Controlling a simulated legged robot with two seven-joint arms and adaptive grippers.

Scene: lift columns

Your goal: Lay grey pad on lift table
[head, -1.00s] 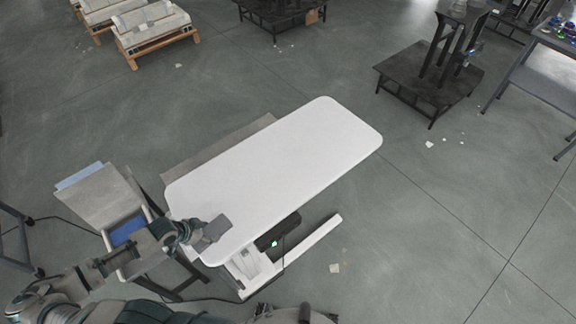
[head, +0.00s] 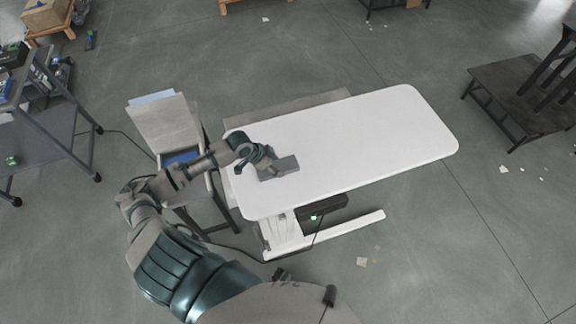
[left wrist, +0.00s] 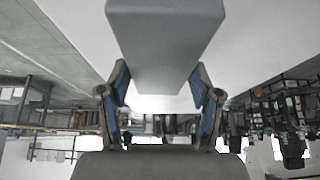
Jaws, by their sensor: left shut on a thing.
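The lift table (head: 350,130) has a long white top with rounded corners on a white foot and column. My left gripper (head: 264,162) is over the left end of the table top, shut on the grey pad (head: 284,167). The pad is a small flat grey block that lies over the white surface; I cannot tell whether it touches it. In the left wrist view the grey pad (left wrist: 165,45) stands out between the two fingers of the left gripper (left wrist: 160,88), with the white top behind it. My right gripper is not in view.
A stand (head: 165,125) with a blue bin (head: 182,157) is close to the table's left end. A dark trolley (head: 45,145) is at far left and a black platform (head: 515,100) at right. A cable runs on the floor. Most of the table top is clear.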

